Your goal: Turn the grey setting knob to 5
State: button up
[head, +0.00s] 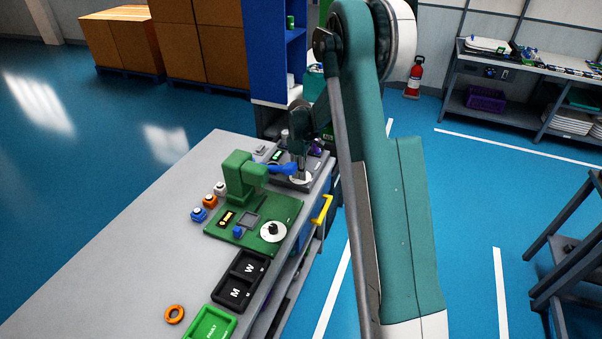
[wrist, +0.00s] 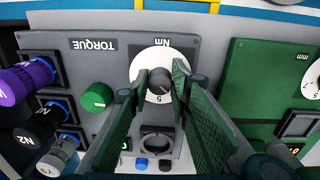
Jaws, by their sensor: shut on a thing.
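The grey setting knob (wrist: 159,80) sits on a white dial (wrist: 148,92) marked "Nm" on the grey torque panel (wrist: 60,58) in the wrist view. A "5" shows on the dial's lower edge, below the knob; the knob's pointer is too unclear to read. My gripper (wrist: 163,82) is shut on the knob, with one green finger on each side of it. In the head view, my gripper (head: 300,163) points down over the white dial (head: 300,179), and it hides the knob there.
A green station (head: 255,212) with its own white dial (head: 272,231) stands close by on the grey bench (head: 120,255).

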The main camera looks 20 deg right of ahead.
jog(key=m+b, duration=0.1)
jog(key=m, duration=0.3)
jog(key=shift+a+f, duration=0.1)
jog(key=m+b, duration=0.1)
jog(key=m, duration=0.4)
jog(key=shift+a, duration=0.1)
dwell(0.4)
jog(key=o, duration=0.9)
jog(key=shift+r, duration=0.25)
jog(key=r, duration=1.1)
jog(key=shift+a+r, duration=0.2)
jog(key=shift+r, duration=0.15)
